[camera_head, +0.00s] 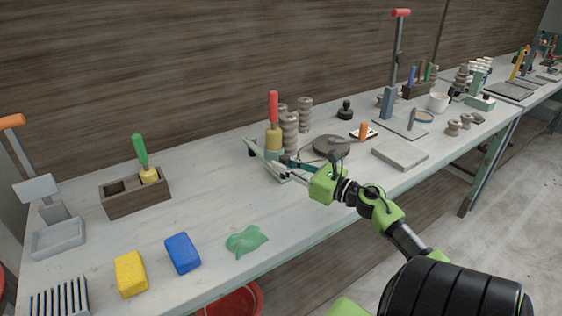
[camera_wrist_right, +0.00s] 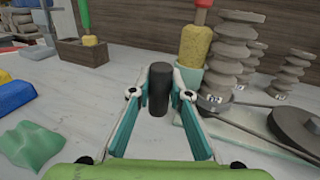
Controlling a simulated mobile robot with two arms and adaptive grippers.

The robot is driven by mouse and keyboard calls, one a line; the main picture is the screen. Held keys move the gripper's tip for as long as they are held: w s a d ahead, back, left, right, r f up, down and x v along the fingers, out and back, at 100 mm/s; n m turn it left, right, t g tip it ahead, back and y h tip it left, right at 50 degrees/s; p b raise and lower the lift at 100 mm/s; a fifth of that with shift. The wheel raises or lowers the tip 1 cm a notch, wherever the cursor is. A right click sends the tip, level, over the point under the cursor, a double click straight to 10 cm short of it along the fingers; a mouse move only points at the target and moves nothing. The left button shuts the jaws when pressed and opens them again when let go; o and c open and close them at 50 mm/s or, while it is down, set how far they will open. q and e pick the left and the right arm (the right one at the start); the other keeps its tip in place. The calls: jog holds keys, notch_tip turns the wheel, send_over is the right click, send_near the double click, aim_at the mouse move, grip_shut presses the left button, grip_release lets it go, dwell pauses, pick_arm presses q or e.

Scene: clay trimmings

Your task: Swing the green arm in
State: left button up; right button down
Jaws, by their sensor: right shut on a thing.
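My right gripper (camera_head: 268,158) reaches left over the workbench. In the right wrist view its teal-padded fingers (camera_wrist_right: 160,95) are shut on an upright dark cylinder (camera_wrist_right: 158,88) like a handle. In the head view a small dark part (camera_head: 253,149) shows at the fingertips. I cannot tell how the cylinder joins the green arm; the fingers partly hide this area. My left gripper is out of view.
A dark round disc (camera_head: 332,145) and stacked grey-brown pieces (camera_head: 305,115) stand close to the right gripper. A green cloth (camera_head: 246,240), blue sponge (camera_head: 182,253) and yellow sponge (camera_head: 130,273) lie front left. A wooden box (camera_head: 135,194) stands behind them. The bench between is clear.

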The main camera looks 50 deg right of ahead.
jog(key=shift+d, duration=0.15)
jog(key=c, duration=1.8)
grip_release()
jog(key=shift+c, duration=0.2)
jog(key=shift+s+d, duration=0.15)
jog(key=shift+s, duration=0.15)
jog(key=s+d, duration=0.1)
jog(key=s, duration=1)
jog(key=shift+s, duration=0.35)
jog(key=shift+d+f, duration=0.1)
jog(key=shift+d, duration=0.05)
